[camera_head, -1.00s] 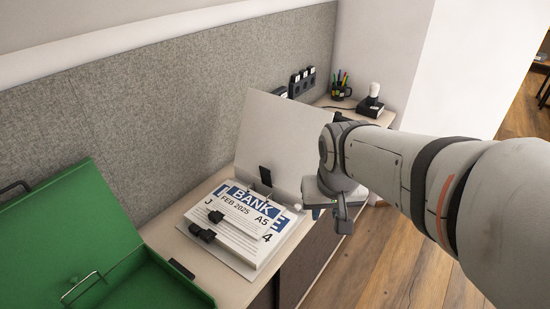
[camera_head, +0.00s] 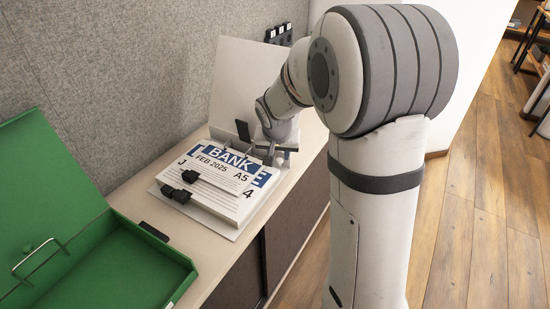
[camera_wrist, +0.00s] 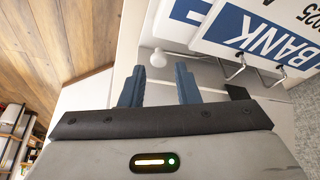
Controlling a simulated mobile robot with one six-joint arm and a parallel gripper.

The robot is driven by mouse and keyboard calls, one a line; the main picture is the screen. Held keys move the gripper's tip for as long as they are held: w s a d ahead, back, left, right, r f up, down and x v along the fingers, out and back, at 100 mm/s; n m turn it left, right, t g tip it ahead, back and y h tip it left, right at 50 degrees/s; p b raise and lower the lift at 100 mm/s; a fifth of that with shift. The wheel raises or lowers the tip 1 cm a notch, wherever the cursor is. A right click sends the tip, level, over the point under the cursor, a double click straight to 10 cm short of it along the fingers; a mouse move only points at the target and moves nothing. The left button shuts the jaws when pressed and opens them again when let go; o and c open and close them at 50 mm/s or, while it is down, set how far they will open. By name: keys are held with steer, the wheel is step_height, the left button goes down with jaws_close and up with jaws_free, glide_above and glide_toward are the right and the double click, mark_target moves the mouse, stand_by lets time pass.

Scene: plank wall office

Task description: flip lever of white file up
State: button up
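The white file (camera_head: 247,82) lies open on the cabinet top, its cover raised at the back. Papers marked BANK (camera_head: 228,157) lie on its rings, and they also show in the wrist view (camera_wrist: 262,40). The file's lever ends in a pale round knob (camera_wrist: 158,58), with a thin rod running right towards the rings. My gripper (camera_wrist: 160,82) is open, with its two blue fingers apart. The knob appears between and just beyond the fingertips, with no clear contact. In the head view my gripper (camera_head: 272,150) is by the file's right side, partly hiding the lever.
Black clips (camera_head: 178,192) sit on the papers. A grey partition (camera_head: 120,70) runs behind the cabinet top (camera_head: 215,258). Black sockets (camera_head: 280,35) are at the back. Open wooden floor (camera_head: 460,220) lies to the right.

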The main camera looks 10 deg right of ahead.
steer(key=shift+x, duration=1.25)
jaws_close()
